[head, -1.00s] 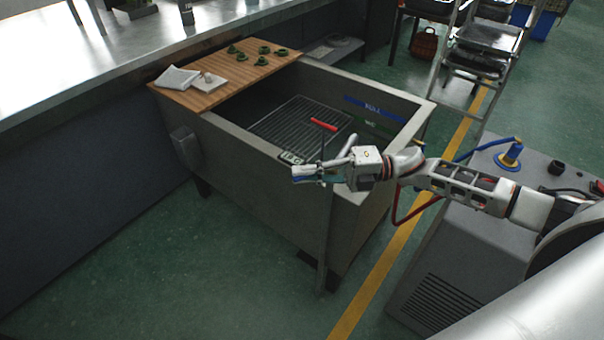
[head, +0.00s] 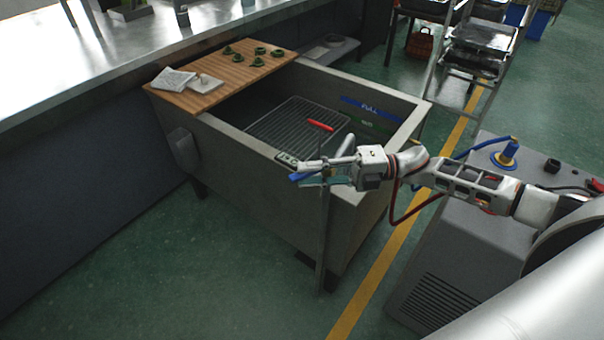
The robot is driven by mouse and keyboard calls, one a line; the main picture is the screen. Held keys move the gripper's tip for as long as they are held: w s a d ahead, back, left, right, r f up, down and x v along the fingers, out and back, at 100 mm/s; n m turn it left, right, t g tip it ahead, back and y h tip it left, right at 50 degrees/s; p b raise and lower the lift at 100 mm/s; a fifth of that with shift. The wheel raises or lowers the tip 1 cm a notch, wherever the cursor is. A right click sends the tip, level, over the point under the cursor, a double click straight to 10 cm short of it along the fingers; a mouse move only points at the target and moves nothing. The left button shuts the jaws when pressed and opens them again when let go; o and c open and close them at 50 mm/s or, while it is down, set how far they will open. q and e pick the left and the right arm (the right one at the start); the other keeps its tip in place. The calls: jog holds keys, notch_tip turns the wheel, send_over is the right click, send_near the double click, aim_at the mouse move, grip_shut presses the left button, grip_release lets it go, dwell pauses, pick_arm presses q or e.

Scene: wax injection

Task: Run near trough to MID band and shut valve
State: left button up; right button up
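The near trough (head: 240,150) is a grey open tank with a wire rack (head: 297,122) inside. On its inner far wall are a blue FULL band (head: 370,107) and a green band (head: 368,122) below it. I cannot make out a liquid level. A red lever (head: 320,126) tops a thin upright pipe (head: 323,240) at the trough's front right corner. My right gripper (head: 302,170) is beside this pipe, below the red lever, its fingers apart and seemingly empty. Whether they touch the pipe is unclear. My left gripper is out of view.
A wooden board (head: 180,92) across the trough's left end bears green pieces (head: 237,58), a cloth (head: 172,79) and a pale block (head: 205,84). A grey machine (head: 440,270) with a blue-handled fitting (head: 508,152) stands right. The floor in front is clear.

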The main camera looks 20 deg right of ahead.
jog(key=v, duration=1)
jog(key=shift+c, duration=0.4)
